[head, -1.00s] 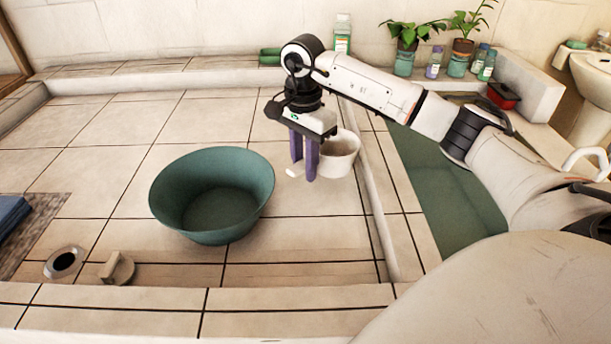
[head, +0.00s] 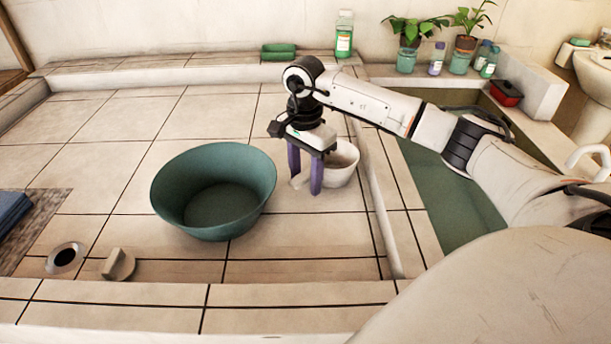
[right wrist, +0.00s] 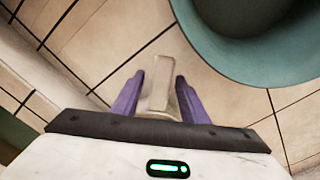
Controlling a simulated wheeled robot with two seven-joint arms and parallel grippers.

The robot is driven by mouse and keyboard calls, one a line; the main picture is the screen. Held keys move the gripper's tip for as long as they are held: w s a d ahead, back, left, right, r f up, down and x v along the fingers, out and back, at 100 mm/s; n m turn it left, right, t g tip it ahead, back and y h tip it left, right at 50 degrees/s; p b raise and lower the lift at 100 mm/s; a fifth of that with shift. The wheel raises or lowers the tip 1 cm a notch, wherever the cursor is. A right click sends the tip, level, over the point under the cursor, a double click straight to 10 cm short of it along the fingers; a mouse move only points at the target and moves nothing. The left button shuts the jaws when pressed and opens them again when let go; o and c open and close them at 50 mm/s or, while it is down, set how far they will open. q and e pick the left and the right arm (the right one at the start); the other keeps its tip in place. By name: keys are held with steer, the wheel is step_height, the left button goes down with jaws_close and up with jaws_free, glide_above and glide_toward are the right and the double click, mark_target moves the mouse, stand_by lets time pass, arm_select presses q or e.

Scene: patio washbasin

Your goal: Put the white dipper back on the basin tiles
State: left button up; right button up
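The white dipper (head: 343,167) stands upright on the pale basin tiles (head: 330,225), right of the green bowl. Its short handle (right wrist: 159,85) points left and shows between my right gripper's purple fingers in the right wrist view. My right gripper (head: 304,184) points down over the handle, fingers spread, with a finger on each side and small gaps to it. The fingers hide part of the handle in the head view. My left gripper is not in view.
A large green bowl (head: 178,187) stands close left of the gripper. A raised tile rim (head: 374,200) runs just right of the dipper, with a green water trough (head: 440,200) beyond. A drain (head: 66,258) and stopper (head: 119,264) lie front left. Tiles behind the bowl are clear.

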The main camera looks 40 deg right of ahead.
step_height(320, 180, up, 12)
steer(key=shift+r+p, duration=0.15)
steer(key=shift+p, duration=0.2)
stand_by(0.7)
